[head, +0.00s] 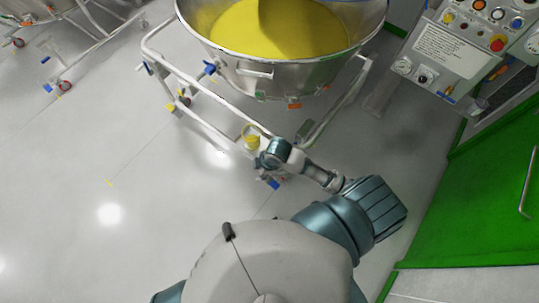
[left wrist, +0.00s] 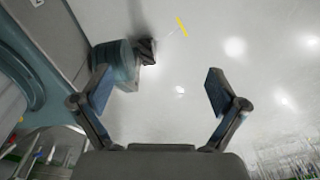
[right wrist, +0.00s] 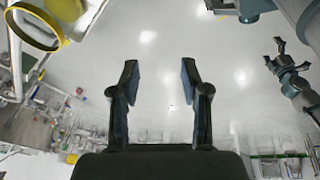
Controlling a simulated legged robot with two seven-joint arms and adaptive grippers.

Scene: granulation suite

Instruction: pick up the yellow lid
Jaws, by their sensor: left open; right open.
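A small round yellow thing (head: 250,140) shows in the head view by the lower frame of the cart, left of the end of my right arm. I cannot tell for sure that it is the lid. In the right wrist view a yellow ring (right wrist: 33,43) shows at the upper left, outside the jaws; I cannot tell what it belongs to. My right gripper (right wrist: 158,76) is open, with only floor between its fingers. My left gripper (left wrist: 156,86) is open and empty over bare floor.
A large steel bowl (head: 265,75) of yellow material stands on a wheeled tubular cart (head: 205,120). A control panel (head: 450,50) and a green cabinet (head: 485,195) stand at the right. The floor (head: 100,170) at the left is mostly clear.

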